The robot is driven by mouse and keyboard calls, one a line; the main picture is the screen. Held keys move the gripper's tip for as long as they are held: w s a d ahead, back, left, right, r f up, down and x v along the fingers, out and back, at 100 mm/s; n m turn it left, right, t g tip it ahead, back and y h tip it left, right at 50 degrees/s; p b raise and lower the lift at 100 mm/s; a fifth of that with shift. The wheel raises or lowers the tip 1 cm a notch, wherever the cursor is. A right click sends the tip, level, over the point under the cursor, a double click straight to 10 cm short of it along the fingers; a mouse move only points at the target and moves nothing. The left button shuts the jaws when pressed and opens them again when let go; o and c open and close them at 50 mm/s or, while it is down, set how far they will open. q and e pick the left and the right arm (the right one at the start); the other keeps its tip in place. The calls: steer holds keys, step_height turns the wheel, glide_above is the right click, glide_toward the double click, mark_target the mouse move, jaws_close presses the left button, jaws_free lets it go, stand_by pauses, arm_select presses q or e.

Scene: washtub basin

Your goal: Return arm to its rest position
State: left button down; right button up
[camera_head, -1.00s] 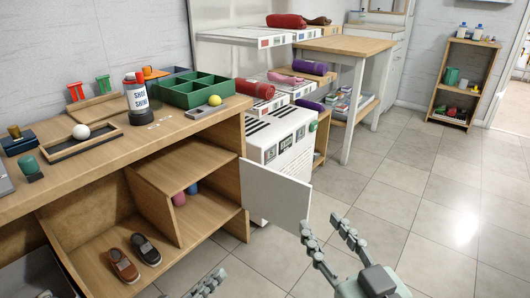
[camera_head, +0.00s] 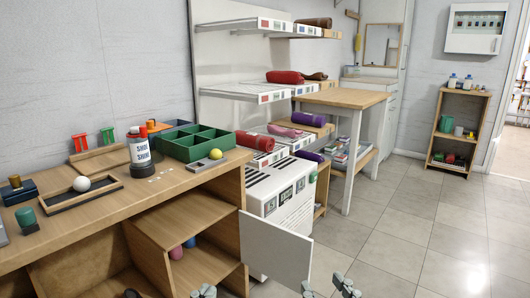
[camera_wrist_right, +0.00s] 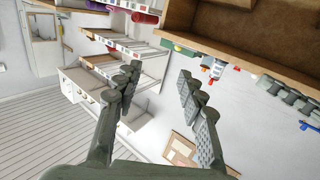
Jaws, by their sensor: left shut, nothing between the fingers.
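My left gripper (camera_head: 203,291) barely shows at the bottom edge of the head view, in front of the wooden bench. Its fingers are shut with nothing between them, and the rest of that arm is out of frame. My right gripper (camera_head: 328,288) shows only its fingertips at the bottom edge, below the open white cabinet door. The right wrist view shows the right gripper (camera_wrist_right: 158,82) with its two grey fingers wide apart and empty. Room furniture appears tilted beyond them.
The wooden bench (camera_head: 200,186) holds a green divided tray (camera_head: 190,155), a shoe-shine can (camera_head: 142,155) and a yellow ball (camera_head: 215,154). Its white door (camera_head: 275,252) stands open into the room. The tiled floor (camera_head: 400,225) on the right is clear.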

arm_select(q)
steer(key=a+f+n+g+y+p, duration=0.1)
steer(key=a+f+g+y+p, duration=0.2)
steer(key=f, duration=0.4)
steer(key=a+f+n+g+y+p, duration=0.1)
steer(key=a+f+g+y+p, duration=0.2)
steer(key=f, duration=0.5)
arm_select(e)
steer(key=s+d+f+g+h, duration=0.1)
steer(key=d+f+g+h, duration=0.15)
steer(key=f, duration=0.55)
steer(key=d+f+g+h, duration=0.1)
steer(key=d+f+g, duration=0.3)
steer(key=f, duration=0.4)
arm_select(q)
steer(key=s+a+f+n+g+y+p, duration=0.1)
steer(key=s+a+f+g+p, duration=0.2)
steer(key=s+a+f+g, duration=0.4)
steer(key=s+a+f, duration=0.4)
steer(key=shift+s+n+p, duration=0.3)
steer(key=shift+s+p, duration=0.05)
steer(key=shift+p, duration=0.05)
arm_select(e)
steer(key=s+d+f+m+g+h, duration=0.2)
steer(key=s+d+f+g+h, duration=0.1)
steer(key=s+d+f+g, duration=0.4)
steer(key=s+d+f, duration=0.3)
steer(key=s+f, duration=0.1)
steer(key=shift+s+d, duration=0.15)
steer(key=shift+d, duration=0.1)
